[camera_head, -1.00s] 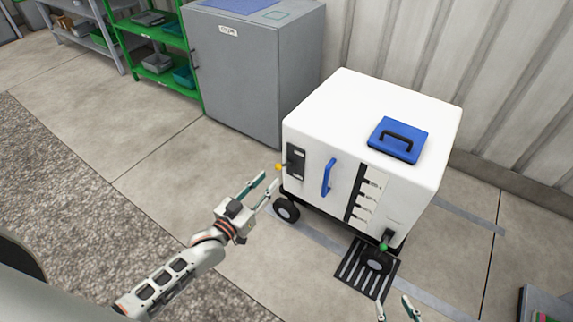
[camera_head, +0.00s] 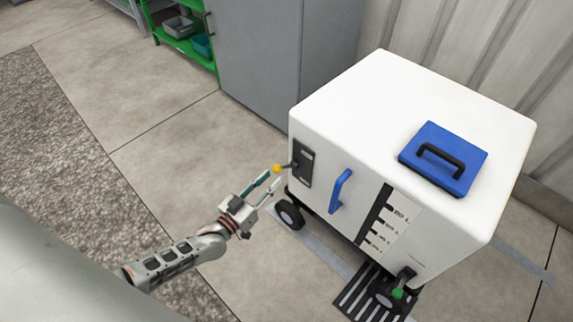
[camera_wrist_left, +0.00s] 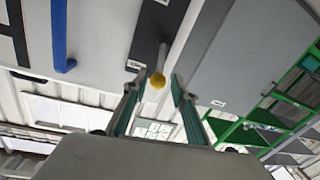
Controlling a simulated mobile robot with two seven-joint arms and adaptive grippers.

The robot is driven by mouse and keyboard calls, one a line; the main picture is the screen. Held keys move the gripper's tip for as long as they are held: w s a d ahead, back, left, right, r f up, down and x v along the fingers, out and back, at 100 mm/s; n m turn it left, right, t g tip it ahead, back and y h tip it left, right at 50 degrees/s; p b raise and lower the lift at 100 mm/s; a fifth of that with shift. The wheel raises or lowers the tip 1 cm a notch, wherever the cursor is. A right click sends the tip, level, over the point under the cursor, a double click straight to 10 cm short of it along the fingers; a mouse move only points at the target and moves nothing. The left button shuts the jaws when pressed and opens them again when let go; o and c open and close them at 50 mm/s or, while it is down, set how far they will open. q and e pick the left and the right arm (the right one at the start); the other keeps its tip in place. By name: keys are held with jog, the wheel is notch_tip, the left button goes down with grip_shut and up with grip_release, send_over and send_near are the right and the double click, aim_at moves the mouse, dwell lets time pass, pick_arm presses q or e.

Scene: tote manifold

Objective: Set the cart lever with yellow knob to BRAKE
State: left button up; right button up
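The white cart (camera_head: 400,105) stands on the floor at centre right in the head view. Its lever with the yellow knob (camera_head: 277,168) sticks out from a dark slotted plate (camera_head: 303,163) on the left of the cart's front. My left gripper (camera_head: 271,179) is just in front of the knob. In the left wrist view the yellow knob (camera_wrist_left: 157,81) lies between the two open fingertips of my left gripper (camera_wrist_left: 155,83), with gaps on both sides. Lettering on the plate is too small to read. My right gripper is out of the head view.
A blue handle (camera_head: 340,190) and a lever with a green knob (camera_head: 398,293) are on the cart's front. A black striped floor grate (camera_head: 352,296) lies below. A grey cabinet (camera_head: 255,60) and green shelving (camera_head: 185,45) stand behind. Floor left of the cart is clear.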

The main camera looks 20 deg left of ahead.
aim_at(282, 168)
pick_arm(q)
jog(key=b+x, duration=0.1)
jog(key=x, duration=0.4)
jog(key=shift+d+f, duration=0.1)
jog(key=shift+f, duration=0.05)
jog(key=shift+x, duration=0.8)
grip_shut()
